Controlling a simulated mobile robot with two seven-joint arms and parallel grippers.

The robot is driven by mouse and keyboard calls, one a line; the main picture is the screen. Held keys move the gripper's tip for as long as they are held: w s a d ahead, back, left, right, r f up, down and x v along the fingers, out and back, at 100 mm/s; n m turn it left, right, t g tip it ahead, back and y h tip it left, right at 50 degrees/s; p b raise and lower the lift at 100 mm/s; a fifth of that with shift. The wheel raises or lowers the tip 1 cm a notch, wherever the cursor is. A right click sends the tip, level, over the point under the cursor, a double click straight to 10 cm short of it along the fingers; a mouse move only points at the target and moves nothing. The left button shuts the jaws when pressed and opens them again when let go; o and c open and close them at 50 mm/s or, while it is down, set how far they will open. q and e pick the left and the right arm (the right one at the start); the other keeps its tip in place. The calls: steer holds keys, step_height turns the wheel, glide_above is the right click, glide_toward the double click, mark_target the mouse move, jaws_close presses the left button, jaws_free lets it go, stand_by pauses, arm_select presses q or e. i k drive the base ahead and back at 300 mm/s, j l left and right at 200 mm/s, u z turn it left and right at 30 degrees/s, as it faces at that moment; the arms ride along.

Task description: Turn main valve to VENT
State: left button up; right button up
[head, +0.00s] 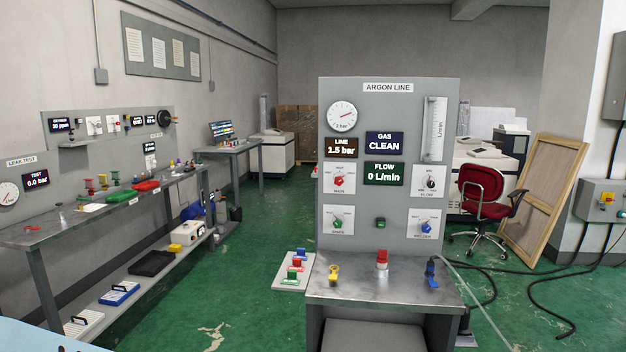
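The grey ARGON LINE panel (388,120) stands upright ahead of me. A red knob (339,181) sits on a white plate at its left. The small lettering around this knob is too small to read surely, including which one it points to; it may be the main valve. Below it is a green knob (337,223). At the right are a black knob (430,183) and a blue knob (425,227). The displays read LINE 1.5 bar (341,146), GAS CLEAN (384,143) and FLOW 0 L/min (384,172). Neither gripper is in view.
A metal shelf (350,291) below the panel holds yellow (333,274), red (382,259) and blue (430,272) items. A workbench (60,232) runs along the left wall. A red chair (481,197) and hoses lie right. Green floor between bench and panel is mostly clear.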

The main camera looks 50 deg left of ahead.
mark_target(338, 181)
steer(key=u, duration=1.4)
